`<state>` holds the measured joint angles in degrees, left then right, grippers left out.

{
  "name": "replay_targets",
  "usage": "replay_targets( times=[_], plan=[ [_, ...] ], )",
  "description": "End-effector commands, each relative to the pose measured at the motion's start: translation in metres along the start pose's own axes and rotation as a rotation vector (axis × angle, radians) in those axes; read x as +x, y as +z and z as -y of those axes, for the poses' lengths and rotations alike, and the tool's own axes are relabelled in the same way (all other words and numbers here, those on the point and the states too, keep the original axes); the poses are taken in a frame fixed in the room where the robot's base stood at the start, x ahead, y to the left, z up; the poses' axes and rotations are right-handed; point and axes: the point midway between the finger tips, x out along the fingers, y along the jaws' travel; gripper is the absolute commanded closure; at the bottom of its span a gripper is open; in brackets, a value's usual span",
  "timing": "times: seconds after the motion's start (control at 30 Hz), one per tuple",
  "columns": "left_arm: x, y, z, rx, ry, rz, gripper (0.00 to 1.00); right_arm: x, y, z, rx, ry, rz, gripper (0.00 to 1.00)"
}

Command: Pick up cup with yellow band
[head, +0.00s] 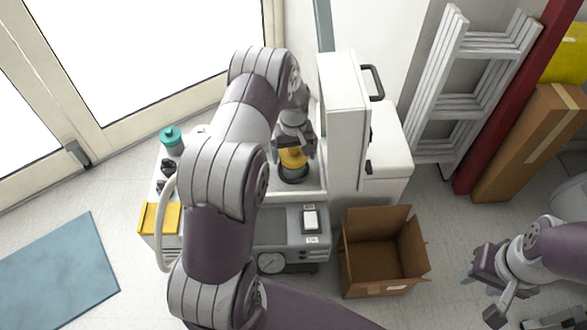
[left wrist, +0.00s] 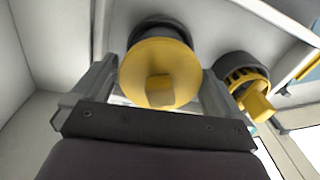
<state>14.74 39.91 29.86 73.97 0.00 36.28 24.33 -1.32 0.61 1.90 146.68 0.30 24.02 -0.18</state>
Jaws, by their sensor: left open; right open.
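A dark cup with a yellow band (head: 293,158) stands upright on the compressor's white top in the head view, directly under my left gripper (head: 296,146). In the left wrist view, a yellow round piece with a square knob (left wrist: 160,72) on a dark body lies between the two spread fingers of my left gripper (left wrist: 155,88). A second dark piece with a slotted yellow band and knob (left wrist: 247,84) is just outside the right finger. My left gripper is open; contact with the cup cannot be told. My right gripper (head: 490,284) is open and empty at the lower right.
The compressor (head: 292,222) with gauge and switch stands below my left arm, which hides part of it. A tall white cabinet (head: 345,110) rises close to the right of the cup. An open cardboard box (head: 382,262) is on the floor. A teal-lidded jar (head: 172,139) stands left.

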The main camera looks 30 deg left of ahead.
Motion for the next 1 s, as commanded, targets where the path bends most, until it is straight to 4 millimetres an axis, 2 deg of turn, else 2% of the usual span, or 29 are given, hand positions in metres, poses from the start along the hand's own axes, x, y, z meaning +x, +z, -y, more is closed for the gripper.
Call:
replay_targets(
  times=[0.03,0.1,0.33,0.5,0.53,0.77,0.87,1.0],
  plan=[
    [0.017,0.001,0.001,0.000,-0.001,0.002,0.00,0.012,0.002,0.000,0.000,0.000,0.000,0.57],
    [0.027,0.001,0.001,0.000,-0.001,0.002,0.00,0.015,0.002,0.000,0.000,0.000,0.000,0.57],
    [0.028,0.000,0.001,0.001,0.000,0.000,0.00,0.013,0.002,0.000,0.000,0.000,0.000,0.57],
    [0.028,0.000,0.001,0.001,0.000,0.000,0.55,0.013,0.002,0.000,0.000,0.000,0.000,0.57],
    [0.027,0.000,0.000,0.001,0.001,-0.001,0.59,0.013,0.002,0.000,0.000,0.000,0.000,0.57],
    [0.022,0.000,0.000,0.001,0.001,-0.002,0.60,0.010,0.001,0.000,0.000,0.000,0.000,0.57],
    [0.002,-0.001,0.000,0.001,0.002,-0.006,0.60,0.001,0.000,0.000,0.000,0.000,0.000,0.57],
    [-0.035,-0.001,0.000,0.001,0.002,-0.005,0.60,-0.015,-0.002,0.000,0.000,0.000,0.000,0.57]
  ],
)
